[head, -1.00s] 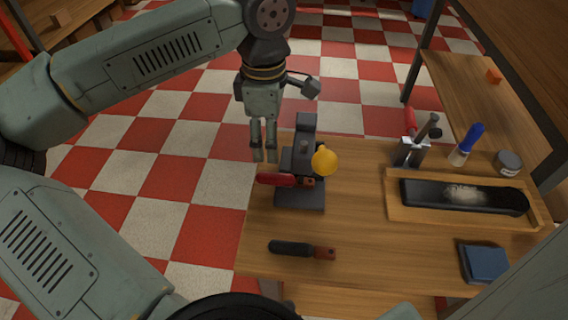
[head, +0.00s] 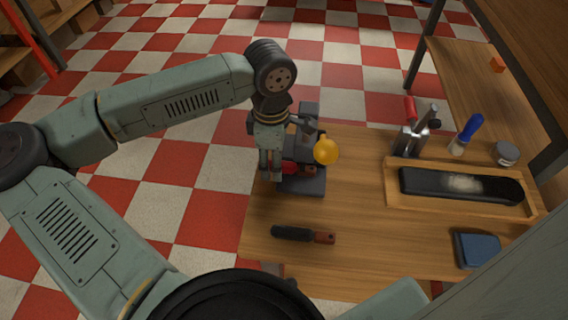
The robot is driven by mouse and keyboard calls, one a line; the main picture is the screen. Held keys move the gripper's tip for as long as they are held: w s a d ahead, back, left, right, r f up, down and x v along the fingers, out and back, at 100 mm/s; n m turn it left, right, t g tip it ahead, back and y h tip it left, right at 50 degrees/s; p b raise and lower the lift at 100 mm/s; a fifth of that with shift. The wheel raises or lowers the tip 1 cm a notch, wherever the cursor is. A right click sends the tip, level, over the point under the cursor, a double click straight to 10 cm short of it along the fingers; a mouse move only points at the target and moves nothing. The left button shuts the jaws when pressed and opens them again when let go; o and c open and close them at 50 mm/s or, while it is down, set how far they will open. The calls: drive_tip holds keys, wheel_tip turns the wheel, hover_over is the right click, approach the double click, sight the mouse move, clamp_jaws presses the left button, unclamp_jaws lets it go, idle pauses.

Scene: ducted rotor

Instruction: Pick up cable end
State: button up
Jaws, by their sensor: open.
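My gripper (head: 271,178) points down, fingers apart, at the left side of a dark grey stand (head: 304,186). A red cable end (head: 290,166) with a copper-coloured tip lies across the stand, largely hidden behind my fingers. I cannot tell whether the fingers touch it or straddle it.
A wooden tray (head: 391,199) with a black piece, a tool holder (head: 411,141), a blue-handled brush (head: 467,134), a small jar (head: 506,153) and a blue box (head: 478,249) occupy the right side.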

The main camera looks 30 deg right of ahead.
drive_tip(key=shift+c, duration=0.4)
clamp_jaws()
idle(0.4)
